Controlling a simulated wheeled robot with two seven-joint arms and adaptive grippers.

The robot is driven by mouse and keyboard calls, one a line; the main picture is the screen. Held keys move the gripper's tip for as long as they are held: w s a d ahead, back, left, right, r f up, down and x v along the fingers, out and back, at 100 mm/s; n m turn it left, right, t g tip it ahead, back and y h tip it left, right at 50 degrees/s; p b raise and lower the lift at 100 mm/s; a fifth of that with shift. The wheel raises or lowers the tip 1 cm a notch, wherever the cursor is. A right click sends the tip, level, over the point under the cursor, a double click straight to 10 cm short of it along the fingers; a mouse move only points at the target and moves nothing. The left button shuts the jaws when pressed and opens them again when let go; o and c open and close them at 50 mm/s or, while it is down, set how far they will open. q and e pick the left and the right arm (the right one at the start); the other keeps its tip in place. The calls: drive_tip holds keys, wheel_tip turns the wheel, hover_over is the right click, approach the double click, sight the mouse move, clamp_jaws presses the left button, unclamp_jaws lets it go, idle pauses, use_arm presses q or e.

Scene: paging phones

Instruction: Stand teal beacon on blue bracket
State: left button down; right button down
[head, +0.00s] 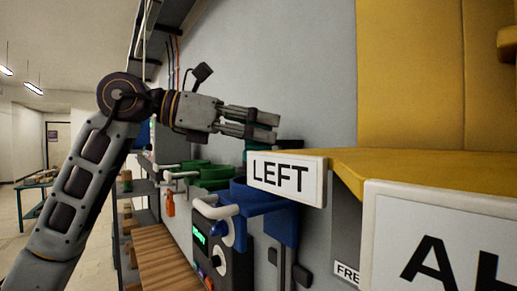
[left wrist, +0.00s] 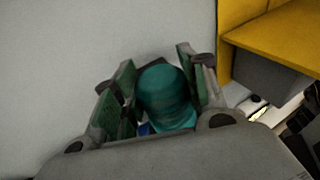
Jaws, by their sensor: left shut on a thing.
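My left gripper (head: 262,126) is shut on the teal beacon and reaches in from the left along the grey wall. The teal beacon (left wrist: 165,92) has a rounded top and sits between the two fingers in the left wrist view. In the head view only a dark teal bit of it shows under the fingers. The blue bracket (head: 266,222) is on the wall below, partly hidden behind the LEFT sign. A small patch of blue shows beside the beacon in the left wrist view. Whether the beacon touches the bracket I cannot tell. My right gripper is not in view.
A white LEFT sign (head: 287,178) hangs on the edge of a yellow shelf (head: 400,163), close right of the gripper. Green brackets (head: 212,177) are farther along the wall. A dark phone unit (head: 212,246) with a pale handset is below. A wooden bench (head: 160,255) is lower left.

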sight(252, 148)
use_arm(q)
drive_tip(key=shift+f, duration=1.85)
drive_tip(key=shift+f, duration=0.15)
drive_tip(key=c, duration=0.8)
unclamp_jaws()
drive_tip(key=shift+s+a, duration=0.15)
drive_tip(key=shift+a, duration=0.4)
drive_tip(key=b+v, duration=0.3)
drive_tip(key=v, duration=0.8)
drive_tip(key=shift+r, duration=0.25)
